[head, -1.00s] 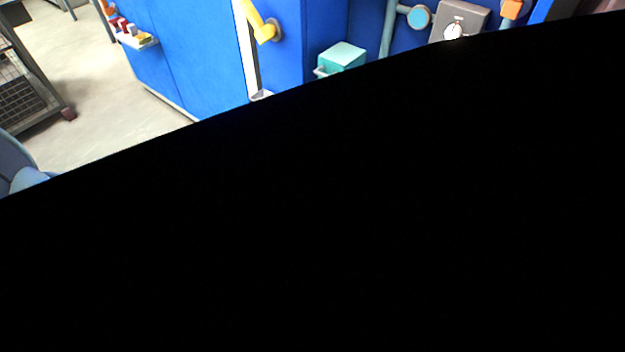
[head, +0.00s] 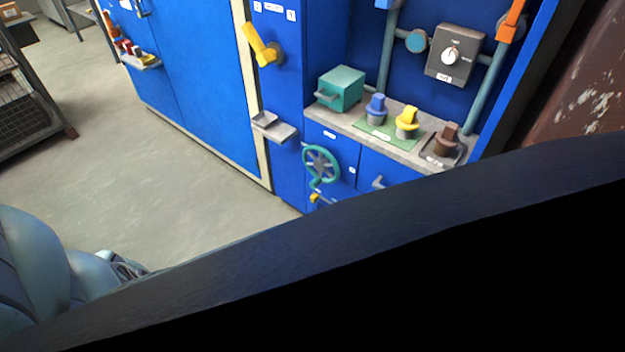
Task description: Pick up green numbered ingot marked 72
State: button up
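I cannot make out a green ingot marked 72 in the head view. A teal box (head: 341,88) with a small handle sits on the grey counter, but no number shows on it. A small shelf (head: 148,64) on the blue cabinet at the upper left holds little red, white and yellow blocks, too small to read. My gripper is not in view. A large dark shape close to the camera hides the lower right and bottom of the picture.
The counter (head: 315,113) also bears blue (head: 376,108), yellow (head: 407,122) and brown (head: 446,140) knobbed pieces. Below are a green handwheel (head: 321,164) and blue drawers. A dial box (head: 454,54) hangs above. An empty grey ledge (head: 272,128) juts out.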

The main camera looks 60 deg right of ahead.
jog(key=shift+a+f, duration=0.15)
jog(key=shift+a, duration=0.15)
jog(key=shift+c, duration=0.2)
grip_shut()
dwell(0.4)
